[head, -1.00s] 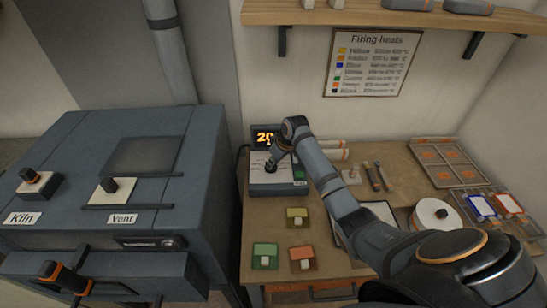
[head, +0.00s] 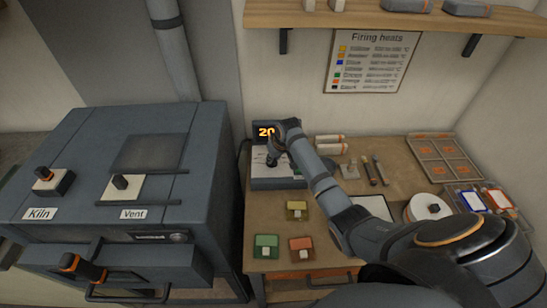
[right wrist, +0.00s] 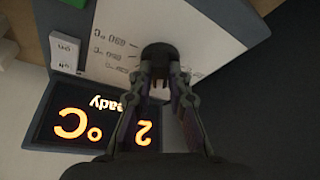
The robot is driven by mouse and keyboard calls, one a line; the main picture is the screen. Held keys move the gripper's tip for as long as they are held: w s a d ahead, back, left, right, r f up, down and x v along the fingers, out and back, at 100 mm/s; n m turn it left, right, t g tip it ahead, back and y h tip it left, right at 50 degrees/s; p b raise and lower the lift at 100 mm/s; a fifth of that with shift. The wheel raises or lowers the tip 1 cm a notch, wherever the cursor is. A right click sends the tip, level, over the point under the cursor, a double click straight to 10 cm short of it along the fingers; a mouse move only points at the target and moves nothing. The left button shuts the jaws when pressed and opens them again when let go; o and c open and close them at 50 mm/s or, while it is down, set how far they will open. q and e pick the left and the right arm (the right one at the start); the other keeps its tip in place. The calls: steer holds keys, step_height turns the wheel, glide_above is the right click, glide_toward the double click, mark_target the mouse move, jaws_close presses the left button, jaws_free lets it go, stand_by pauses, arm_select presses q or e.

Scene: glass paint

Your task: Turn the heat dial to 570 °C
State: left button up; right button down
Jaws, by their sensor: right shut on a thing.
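The heat controller (head: 280,184) is a grey box with a pale sloped face on the left of the workbench. Its display (head: 263,132) glows orange and reads 20 in the head view, partly covered by my right arm. In the right wrist view the display (right wrist: 75,122) appears upside down, with a 2, °C and part of "Ready". My right gripper (head: 272,163) is over the controller's face. In the right wrist view its fingers (right wrist: 160,72) are shut on the dark round heat dial (right wrist: 159,53), beside printed °C marks. My left gripper is not in view.
The kiln (head: 120,165) with knobs and an orange-ended handle stands left of the bench. Yellow (head: 296,209), green (head: 266,245) and orange (head: 301,247) paint pots sit in front of the controller. A firing heats chart (head: 371,61) hangs behind. A shelf (head: 400,22) is above.

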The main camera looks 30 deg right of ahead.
steer(key=c, duration=1.3)
jaws_free()
steer(key=v, duration=1.2)
